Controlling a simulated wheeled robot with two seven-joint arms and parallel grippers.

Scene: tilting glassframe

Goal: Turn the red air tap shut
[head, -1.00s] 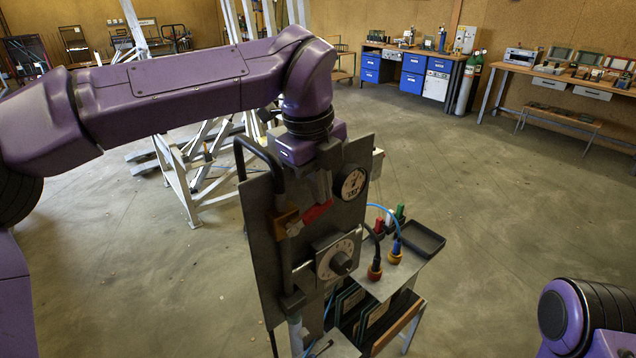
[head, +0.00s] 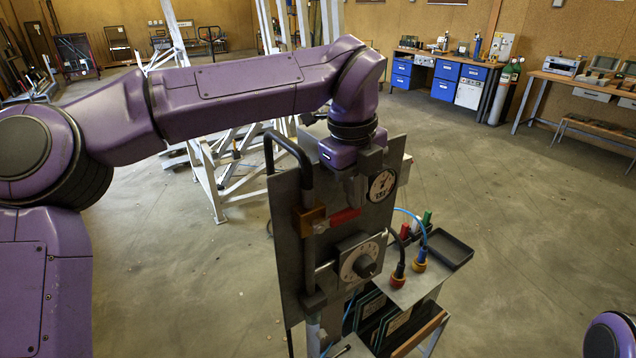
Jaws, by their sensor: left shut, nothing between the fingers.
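The tap's red lever (head: 345,216) is on the upright grey panel (head: 285,235) in the head view. It points right from its brass body (head: 309,221), tilted slightly up at its free end. My left gripper (head: 355,197) points down in front of the panel, just above the lever's right end. Its fingers are shut with nothing between them. I cannot tell whether the fingertips touch the lever. My right gripper is out of the frame.
A round gauge (head: 382,185) is close to the right of my left gripper. A dial knob (head: 364,266) is below the lever, and a black curved pipe (head: 306,165) rises at the left. A side shelf (head: 408,292) with hose fittings and a black tray (head: 451,252) projects right.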

